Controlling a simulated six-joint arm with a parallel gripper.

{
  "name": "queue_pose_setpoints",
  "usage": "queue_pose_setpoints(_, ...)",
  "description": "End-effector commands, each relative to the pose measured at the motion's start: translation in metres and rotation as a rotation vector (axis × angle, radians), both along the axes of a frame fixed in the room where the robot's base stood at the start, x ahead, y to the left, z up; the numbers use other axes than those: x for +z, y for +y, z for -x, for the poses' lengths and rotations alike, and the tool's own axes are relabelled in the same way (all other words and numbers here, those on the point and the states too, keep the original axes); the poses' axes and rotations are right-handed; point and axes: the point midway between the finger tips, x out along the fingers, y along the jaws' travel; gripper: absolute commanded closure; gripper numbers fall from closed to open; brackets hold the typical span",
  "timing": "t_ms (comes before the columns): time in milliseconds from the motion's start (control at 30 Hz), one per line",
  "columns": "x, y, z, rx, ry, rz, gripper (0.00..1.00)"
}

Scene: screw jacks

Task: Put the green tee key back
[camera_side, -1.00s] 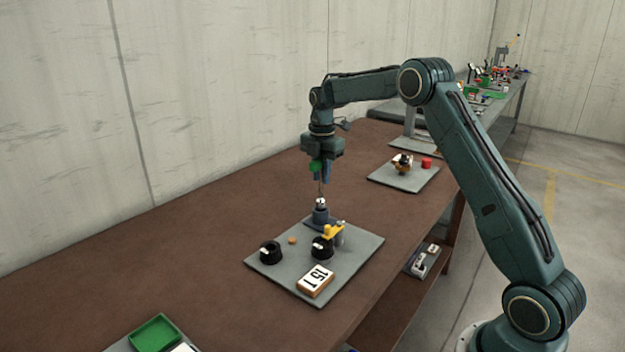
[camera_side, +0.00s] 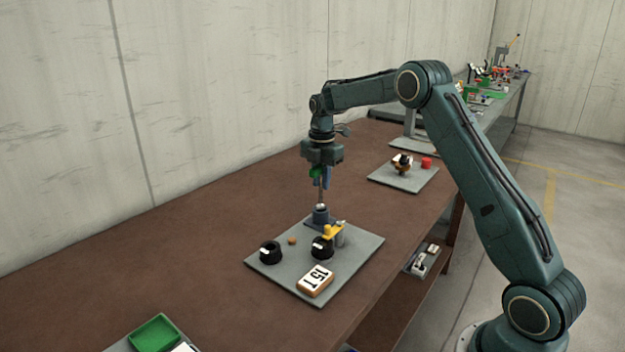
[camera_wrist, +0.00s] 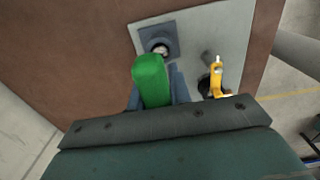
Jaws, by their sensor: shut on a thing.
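My gripper (camera_side: 322,183) is shut on the green tee key (camera_side: 315,172) above the grey plate. The key's green handle (camera_wrist: 150,80) sits between the fingers in the wrist view, and its thin shaft points down. Below it stands the blue-grey screw jack (camera_side: 320,216) at the plate's back edge; in the wrist view its square base and round top (camera_wrist: 160,46) lie just beyond the handle. The shaft's lower end meets the jack's top in the side view. I cannot tell how far it is inside.
On the grey plate (camera_side: 350,268) are a yellow piece (camera_side: 331,231) by a black ring (camera_side: 321,248), a grey post (camera_side: 340,238), another black ring (camera_side: 270,253), an orange knob (camera_side: 292,240) and a "15 T" block (camera_side: 316,281). A green tray (camera_side: 155,334) lies front left.

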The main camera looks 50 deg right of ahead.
Motion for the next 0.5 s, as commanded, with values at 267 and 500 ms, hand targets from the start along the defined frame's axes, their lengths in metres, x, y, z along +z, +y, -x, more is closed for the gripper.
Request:
queue_pose_setpoints(267,-0.0045,0.0000,0.0000,0.000,-0.001,0.000,1.00)
queue_pose_setpoints(500,-0.0087,0.0000,0.0000,0.000,0.000,0.000,1.00)
